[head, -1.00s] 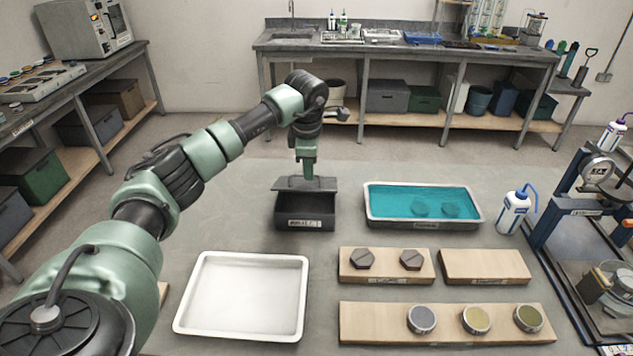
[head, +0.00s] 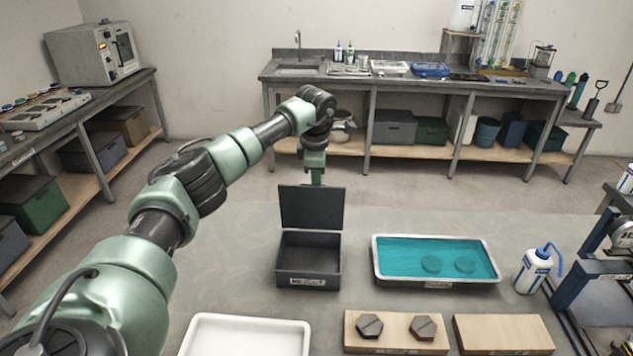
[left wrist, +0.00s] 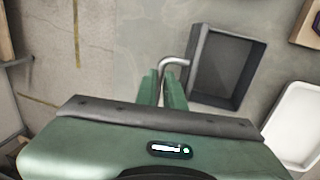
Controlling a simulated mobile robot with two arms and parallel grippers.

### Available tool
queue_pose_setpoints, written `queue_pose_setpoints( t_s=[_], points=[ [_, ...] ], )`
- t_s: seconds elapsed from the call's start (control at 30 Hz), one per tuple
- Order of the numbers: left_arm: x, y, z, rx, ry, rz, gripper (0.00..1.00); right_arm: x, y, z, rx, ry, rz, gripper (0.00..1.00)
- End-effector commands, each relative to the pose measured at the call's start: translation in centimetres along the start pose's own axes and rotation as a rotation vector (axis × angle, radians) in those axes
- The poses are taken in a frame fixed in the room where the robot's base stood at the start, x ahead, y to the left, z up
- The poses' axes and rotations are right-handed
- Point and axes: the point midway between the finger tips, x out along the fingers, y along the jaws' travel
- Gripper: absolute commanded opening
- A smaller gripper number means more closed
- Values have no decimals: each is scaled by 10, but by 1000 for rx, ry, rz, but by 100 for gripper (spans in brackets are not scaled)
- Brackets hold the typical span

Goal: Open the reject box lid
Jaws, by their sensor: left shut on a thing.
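The reject box (head: 331,277) is a dark grey box with a label on its front, standing on the bench. Its lid (head: 312,207) stands about upright at the back edge, and the empty-looking interior shows. My left gripper (head: 316,176) points down behind the lid, its tips hidden by it in the head view. In the left wrist view, the fingers of my left gripper (left wrist: 164,82) are shut on a bent grey handle (left wrist: 174,61) beside the lid. The open box also shows there (left wrist: 226,64). My right gripper is not in view.
A teal-filled tray (head: 381,270) stands right of the box, with a wash bottle (head: 532,270) beyond it. A white tray (head: 250,320) and a wooden board with dark hexagonal pieces (head: 395,331) lie in front. The bench between box and trays is clear.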

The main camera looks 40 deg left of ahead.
Motion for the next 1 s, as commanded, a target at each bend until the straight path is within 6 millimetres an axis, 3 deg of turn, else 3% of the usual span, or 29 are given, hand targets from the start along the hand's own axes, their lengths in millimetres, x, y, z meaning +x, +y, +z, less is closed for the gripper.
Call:
queue_pose_setpoints(
  t_s=[0.03,0.3,0.9,0.93,1.0],
  points=[
    [9,-2,-1,-1,10,-15,0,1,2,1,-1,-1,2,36],
    [14,6,-1,0,10,-17,0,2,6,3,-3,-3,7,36],
    [16,10,-2,1,9,-17,0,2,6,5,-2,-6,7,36],
    [16,10,-2,1,9,-17,17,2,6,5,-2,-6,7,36],
    [15,10,-1,1,8,-15,31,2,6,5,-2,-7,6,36]
  ],
)
